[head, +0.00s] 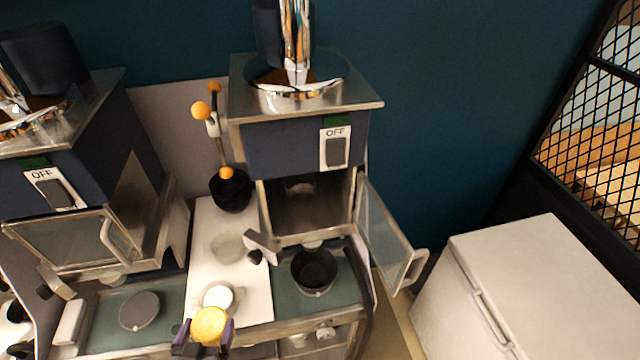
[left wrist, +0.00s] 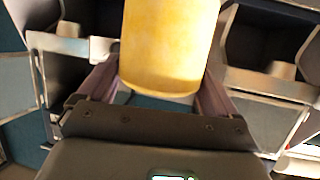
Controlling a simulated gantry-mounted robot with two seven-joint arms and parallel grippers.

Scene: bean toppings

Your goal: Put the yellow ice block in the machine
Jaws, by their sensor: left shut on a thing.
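The yellow ice block (head: 209,325) is a short yellow cylinder low in the head view, left of centre. My left gripper (head: 204,338) is shut on it, one dark purple finger on each side. In the left wrist view the yellow ice block (left wrist: 170,45) fills the space between the fingers (left wrist: 158,85). The right machine (head: 305,140) has its glass door (head: 385,235) swung open to the right, and its chamber (head: 305,205) is open in front. The left machine (head: 75,190) has its door closed. My right gripper is not in view.
A white board (head: 245,285) lies between the machines with a white round piece (head: 218,297) on it. A black cup (head: 314,270) stands below the open chamber. A black bowl (head: 231,190) holds orange-tipped tools. A white chest (head: 540,290) stands at right.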

